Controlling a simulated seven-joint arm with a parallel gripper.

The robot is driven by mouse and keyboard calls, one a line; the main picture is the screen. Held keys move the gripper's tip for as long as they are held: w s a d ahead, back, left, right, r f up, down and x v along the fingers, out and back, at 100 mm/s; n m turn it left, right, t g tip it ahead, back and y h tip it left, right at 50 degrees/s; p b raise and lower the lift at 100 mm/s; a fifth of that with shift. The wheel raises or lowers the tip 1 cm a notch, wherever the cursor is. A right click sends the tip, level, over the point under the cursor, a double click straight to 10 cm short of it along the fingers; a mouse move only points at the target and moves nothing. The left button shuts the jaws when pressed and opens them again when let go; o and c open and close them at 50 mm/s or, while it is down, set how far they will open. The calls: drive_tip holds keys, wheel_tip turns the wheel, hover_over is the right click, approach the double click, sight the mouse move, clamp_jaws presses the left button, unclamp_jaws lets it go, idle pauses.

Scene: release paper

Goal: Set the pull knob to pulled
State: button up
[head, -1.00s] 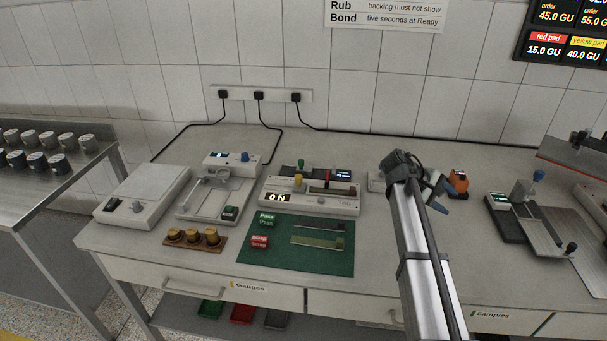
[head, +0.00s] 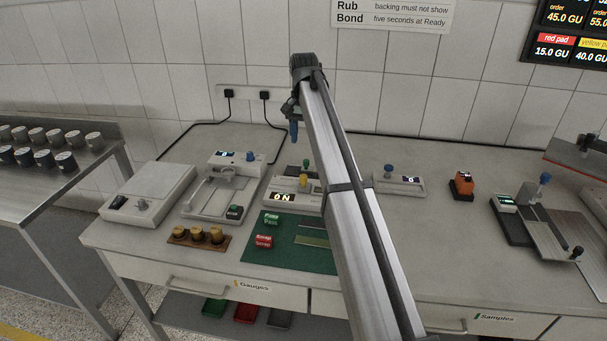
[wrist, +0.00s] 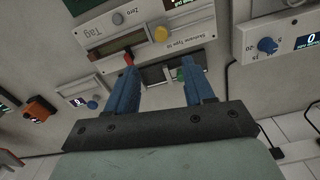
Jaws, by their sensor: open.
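The middle instrument (head: 283,208) is a white box with a "0 N" display, a yellow knob (head: 304,181) and a green knob (head: 307,165). I cannot tell which of these is the pull knob. My gripper (head: 294,137) hangs above and behind the instrument, its blue fingers pointing down. In the wrist view my gripper (wrist: 160,66) is open and empty. The green knob (wrist: 181,73) shows between the fingers, close to the right one. The yellow knob (wrist: 160,34) lies beyond the tips, and a red part (wrist: 128,60) shows by the left fingertip. My arm hides the instrument's right side.
A blue-knobbed box (head: 232,160) stands left of the instrument and another small one (head: 400,184) right of it. An orange device (head: 461,185) sits farther right. A green mat (head: 285,254) with small blocks lies in front. The wall is close behind.

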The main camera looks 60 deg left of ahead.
sight(304, 176)
wheel_tip(304, 176, down, 14)
drive_tip(key=shift+r, duration=0.15)
idle(0.5)
clamp_jaws()
idle(0.4)
